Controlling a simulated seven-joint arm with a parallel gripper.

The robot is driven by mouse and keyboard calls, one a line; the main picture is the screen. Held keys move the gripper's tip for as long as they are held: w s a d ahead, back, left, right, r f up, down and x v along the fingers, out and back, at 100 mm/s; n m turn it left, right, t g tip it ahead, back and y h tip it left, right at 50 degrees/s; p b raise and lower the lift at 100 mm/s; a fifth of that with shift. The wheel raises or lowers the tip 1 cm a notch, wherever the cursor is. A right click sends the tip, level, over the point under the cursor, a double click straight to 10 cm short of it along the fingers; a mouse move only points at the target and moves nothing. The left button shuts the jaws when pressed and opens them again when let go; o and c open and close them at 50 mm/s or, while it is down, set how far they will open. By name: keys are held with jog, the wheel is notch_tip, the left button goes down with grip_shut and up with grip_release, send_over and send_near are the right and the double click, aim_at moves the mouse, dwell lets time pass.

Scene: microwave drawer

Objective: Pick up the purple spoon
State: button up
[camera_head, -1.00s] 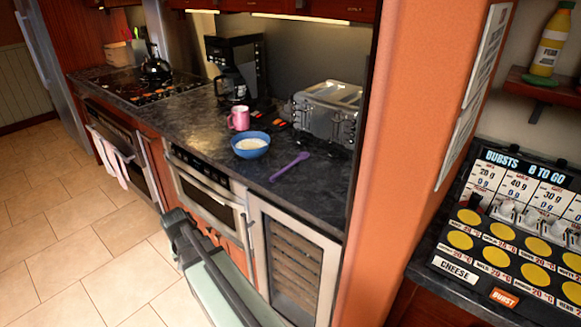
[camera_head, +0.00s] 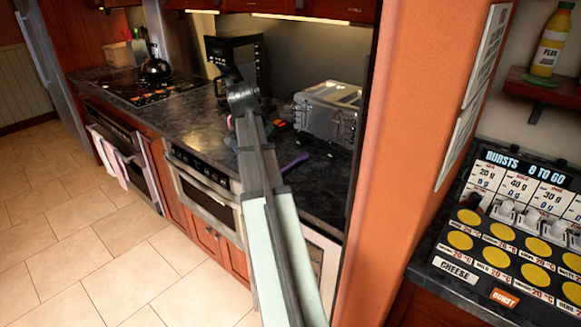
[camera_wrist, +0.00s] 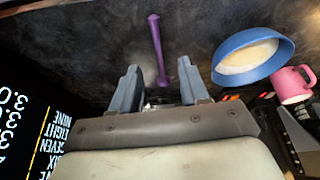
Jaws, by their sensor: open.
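The purple spoon (camera_head: 296,160) lies on the dark countertop (camera_head: 325,190); my arm partly covers it in the head view. In the wrist view the spoon (camera_wrist: 157,45) lies lengthwise ahead of my gripper, one end between the two fingers as seen from there. My gripper (camera_wrist: 160,85) is open, its grey-blue fingers apart on either side of the spoon's line, with nothing held. I cannot tell the exact height of the fingers above the counter. In the head view the fingers are hidden behind my arm.
A blue bowl (camera_wrist: 235,68) with pale contents and a pink mug (camera_wrist: 292,86) stand right of my gripper in the wrist view. A silver toaster (camera_head: 328,112) and a black coffee maker (camera_head: 232,65) stand at the counter's back.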

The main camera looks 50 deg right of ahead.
jog(key=s+d+r, duration=0.1)
jog(key=r, duration=0.1)
send_near(283, 169)
notch_tip(283, 169, down, 3)
jog(key=shift+s+d+f+m, duration=0.1)
jog(key=shift+s+m, duration=0.1)
jog(key=shift+m, duration=0.2)
jog(key=shift+w+d+f, duration=0.15)
jog(key=shift+d+f, duration=0.5)
jog(key=shift+f, duration=0.2)
jog(key=shift+w+d+f, duration=0.1)
jog(key=shift+d+f, duration=0.5)
jog(key=shift+f, duration=0.3)
jog(key=shift+d+f, duration=0.2)
jog(key=shift+f, duration=0.3)
jog(key=shift+c, duration=0.4)
grip_shut()
